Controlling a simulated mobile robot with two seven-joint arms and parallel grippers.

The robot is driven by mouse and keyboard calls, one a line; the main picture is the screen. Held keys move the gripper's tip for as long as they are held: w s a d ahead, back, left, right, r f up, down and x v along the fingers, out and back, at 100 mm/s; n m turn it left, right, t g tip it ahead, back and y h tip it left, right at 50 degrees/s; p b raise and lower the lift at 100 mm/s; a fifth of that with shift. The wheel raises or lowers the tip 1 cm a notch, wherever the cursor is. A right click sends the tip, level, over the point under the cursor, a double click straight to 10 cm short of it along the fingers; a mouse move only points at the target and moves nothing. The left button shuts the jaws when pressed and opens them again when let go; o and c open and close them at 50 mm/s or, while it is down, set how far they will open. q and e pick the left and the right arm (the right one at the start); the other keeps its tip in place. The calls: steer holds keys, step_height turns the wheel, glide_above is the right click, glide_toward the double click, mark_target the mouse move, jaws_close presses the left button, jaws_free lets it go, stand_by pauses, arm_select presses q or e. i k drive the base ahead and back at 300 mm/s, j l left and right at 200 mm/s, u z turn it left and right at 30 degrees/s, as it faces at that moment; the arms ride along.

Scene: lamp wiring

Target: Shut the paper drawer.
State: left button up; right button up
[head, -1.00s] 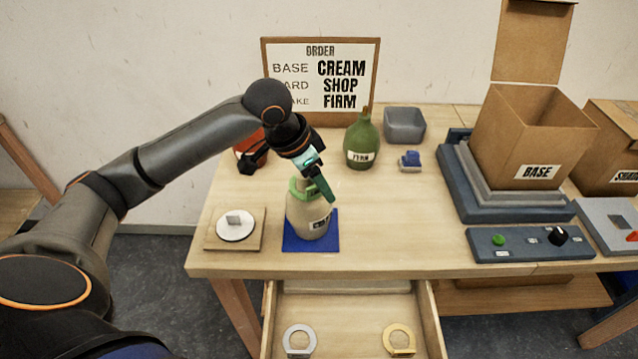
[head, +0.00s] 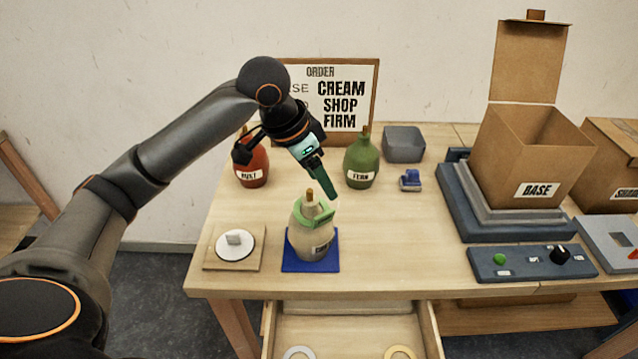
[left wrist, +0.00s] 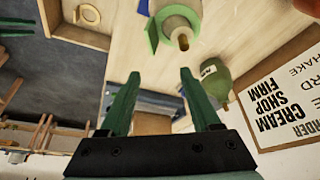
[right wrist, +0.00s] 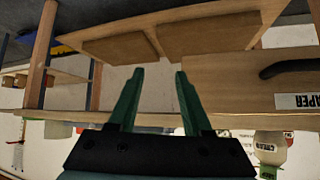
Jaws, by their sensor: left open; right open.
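The paper drawer (head: 434,335) stands pulled out below the table's front edge in the head view. A silver ring (head: 299,353) and a gold ring (head: 399,352) lie in it. In the right wrist view its wooden front (right wrist: 225,85) is at the right, with a dark handle (right wrist: 290,68) and a PAPER label (right wrist: 298,100). My right gripper (right wrist: 159,72) is open and empty, to the left of the handle in that view and apart from it. My left gripper (head: 328,190) is open and empty above the tabletop, near the cream bottle (head: 312,238); it also shows in the left wrist view (left wrist: 160,73).
The cream bottle, with a green collar, stands on a blue mat (head: 290,265). A red bottle (head: 252,168) and a green bottle (head: 361,163) stand behind. A round white plate (head: 233,246) is at left. The BASE box (head: 530,155) and a control panel (head: 515,262) are at right.

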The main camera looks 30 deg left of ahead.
mark_target(344, 329)
steer(key=k, duration=1)
